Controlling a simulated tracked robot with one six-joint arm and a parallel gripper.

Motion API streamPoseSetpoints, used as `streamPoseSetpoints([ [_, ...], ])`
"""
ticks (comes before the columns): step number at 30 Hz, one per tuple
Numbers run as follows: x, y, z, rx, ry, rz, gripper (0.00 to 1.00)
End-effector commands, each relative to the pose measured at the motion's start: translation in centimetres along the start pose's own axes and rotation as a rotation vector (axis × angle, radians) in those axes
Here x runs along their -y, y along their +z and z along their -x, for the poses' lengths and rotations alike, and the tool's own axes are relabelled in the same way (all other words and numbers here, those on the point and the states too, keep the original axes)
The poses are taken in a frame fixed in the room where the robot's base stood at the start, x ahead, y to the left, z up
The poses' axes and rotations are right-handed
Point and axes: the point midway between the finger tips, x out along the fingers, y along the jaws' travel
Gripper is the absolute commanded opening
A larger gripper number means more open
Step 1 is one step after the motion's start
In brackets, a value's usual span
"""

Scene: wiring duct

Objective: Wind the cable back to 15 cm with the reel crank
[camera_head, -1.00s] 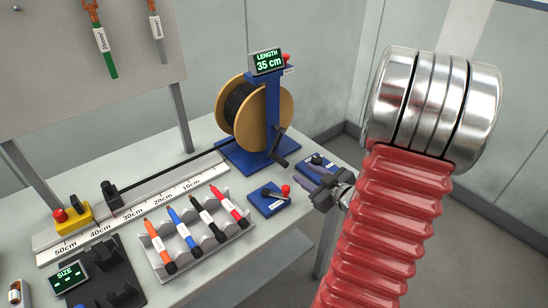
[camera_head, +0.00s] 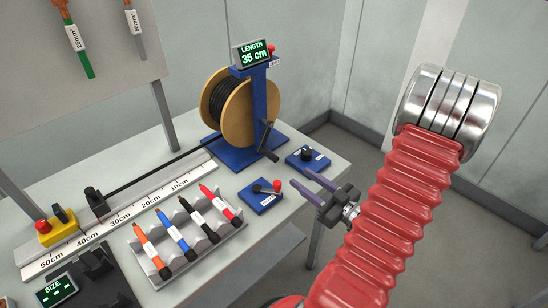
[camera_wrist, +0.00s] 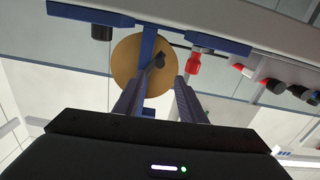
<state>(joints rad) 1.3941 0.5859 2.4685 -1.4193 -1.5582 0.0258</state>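The cable reel (camera_head: 226,108) is a tan wooden spool of black cable on a blue stand. Its display (camera_head: 252,54) reads LENGTH 35 cm. The dark reel crank (camera_head: 268,141) hangs on the near side of the stand, and it also shows in the wrist view (camera_wrist: 155,64). The black cable (camera_head: 160,164) runs left from the reel along the ruler. My gripper (camera_head: 307,183) is open and empty, in front of the reel and to the right of the blue lever box. In the wrist view its fingers (camera_wrist: 157,98) stand apart, with the crank beyond them, not touching.
A blue box with a red-knobbed lever (camera_head: 262,194) and a blue box with a black knob (camera_head: 307,156) stand near the table's right edge.

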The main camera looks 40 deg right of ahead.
Motion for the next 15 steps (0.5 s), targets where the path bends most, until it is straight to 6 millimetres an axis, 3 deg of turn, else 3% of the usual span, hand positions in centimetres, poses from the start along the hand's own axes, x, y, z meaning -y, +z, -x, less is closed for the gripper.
streamPoseSetpoints([
  [15, 0.2, 0.0, -4.7, 0.000, -0.005, 0.000, 0.37],
])
